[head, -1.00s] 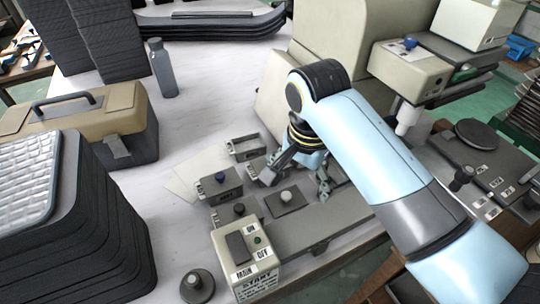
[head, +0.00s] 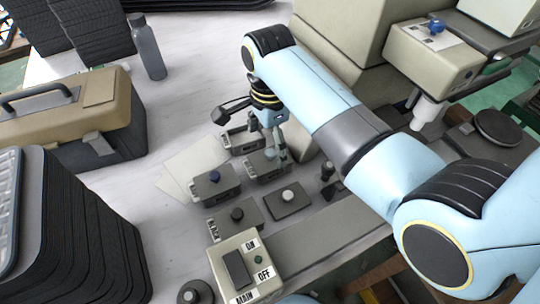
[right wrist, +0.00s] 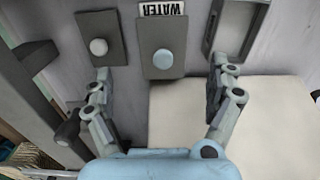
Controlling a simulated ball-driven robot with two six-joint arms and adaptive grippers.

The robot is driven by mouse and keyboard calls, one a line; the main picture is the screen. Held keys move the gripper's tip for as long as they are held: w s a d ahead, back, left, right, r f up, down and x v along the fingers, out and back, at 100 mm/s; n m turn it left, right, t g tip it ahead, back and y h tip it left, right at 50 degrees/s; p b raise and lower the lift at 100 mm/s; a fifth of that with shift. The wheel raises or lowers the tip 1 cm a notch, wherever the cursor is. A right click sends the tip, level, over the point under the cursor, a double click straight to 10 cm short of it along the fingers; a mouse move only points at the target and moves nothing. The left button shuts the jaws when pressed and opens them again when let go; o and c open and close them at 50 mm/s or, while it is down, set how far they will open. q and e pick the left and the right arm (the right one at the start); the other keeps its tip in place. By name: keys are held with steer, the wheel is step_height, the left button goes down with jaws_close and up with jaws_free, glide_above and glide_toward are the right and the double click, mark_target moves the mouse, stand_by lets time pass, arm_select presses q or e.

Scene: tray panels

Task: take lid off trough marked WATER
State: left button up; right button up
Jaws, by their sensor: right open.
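The trough marked WATER (head: 264,176) stands in the group of small grey troughs on the bench in the head view, partly hidden by my right gripper. Its grey lid (right wrist: 160,35) lies in the middle of the right wrist view, with a pale blue round knob (right wrist: 163,60). The WATER label (right wrist: 163,8) shows beyond the lid. My right gripper (right wrist: 162,78) is open and empty, one finger on each side of the lid and apart from the knob. In the head view it is above the trough. My left gripper is not in view.
An open trough (head: 232,150) stands just behind. Troughs with a dark blue knob (head: 214,176) and a black knob (head: 237,214) stand left and in front. A plate with a white knob (head: 289,196) lies at right. A switch box (head: 245,268) stands in front.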

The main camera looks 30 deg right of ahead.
mark_target(270, 152)
steer(key=shift+f, duration=0.4)
steer(key=f, duration=0.4)
steer(key=shift+w+d+f, duration=0.2)
steer(key=shift+f, duration=0.2)
steer(key=c, duration=0.6)
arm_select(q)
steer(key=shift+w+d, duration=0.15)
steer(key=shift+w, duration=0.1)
arm_select(e)
steer(key=c, duration=0.6)
